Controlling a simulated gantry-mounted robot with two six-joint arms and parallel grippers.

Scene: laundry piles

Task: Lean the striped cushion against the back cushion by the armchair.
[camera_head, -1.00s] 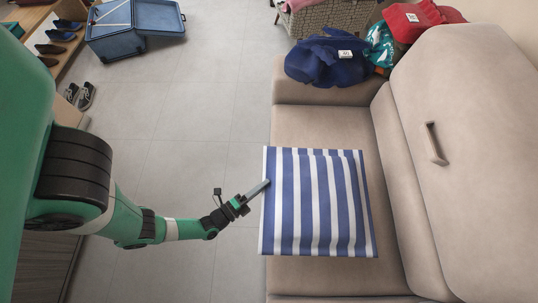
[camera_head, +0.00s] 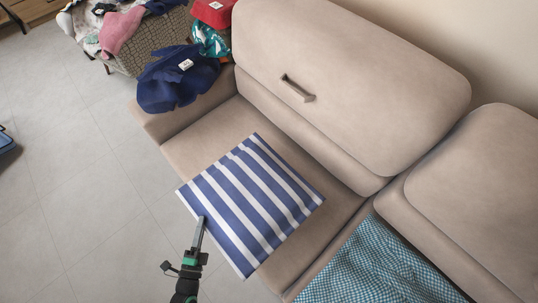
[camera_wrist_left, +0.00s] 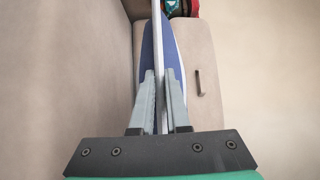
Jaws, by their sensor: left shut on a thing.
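The striped cushion (camera_head: 250,203), blue and white, is held over the beige armchair seat (camera_head: 198,135) in the head view. My left gripper (camera_head: 201,222) is shut on its near-left edge. In the left wrist view the cushion (camera_wrist_left: 150,52) shows edge-on between the two fingers (camera_wrist_left: 161,100). The beige back cushion (camera_head: 350,65) with a grey handle (camera_head: 298,88) stands behind the seat, apart from the striped cushion. My right gripper is not in view.
A dark blue cloth bundle (camera_head: 175,82) lies on the left armrest, beside teal (camera_head: 212,42) and red (camera_head: 215,12) items. A wicker basket (camera_head: 150,45) of laundry stands behind. A teal checked cloth (camera_head: 375,268) covers the seat to the right.

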